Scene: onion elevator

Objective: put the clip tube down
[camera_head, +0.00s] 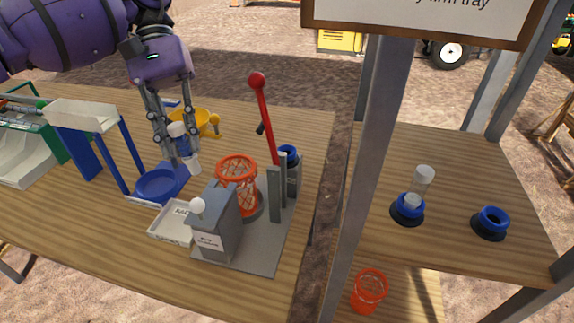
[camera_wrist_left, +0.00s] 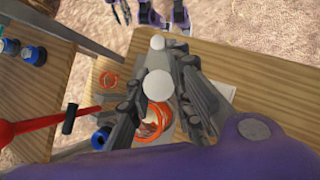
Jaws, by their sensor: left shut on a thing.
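The clip tube (camera_head: 193,163), a small clear tube with white ends, is held tilted in my left gripper (camera_head: 178,150). The gripper is shut on it, and the fingers hide its middle. The tube is above the wooden table, close to a blue round dish (camera_head: 157,186) and left of the orange mesh basket (camera_head: 237,172). I cannot tell whether its lower end touches anything. In the left wrist view the tube (camera_wrist_left: 158,84) shows end-on as a white disc between the fingers (camera_wrist_left: 160,92). My right gripper is not seen.
A grey stand with a red lever (camera_head: 262,100) and a grey box (camera_head: 217,225) stand to the right. A shallow white tray (camera_head: 174,225) lies in front. A yellow funnel (camera_head: 205,120) is behind. Another tube (camera_head: 422,182) stands in a blue holder on the right table, past a grey post (camera_head: 375,150).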

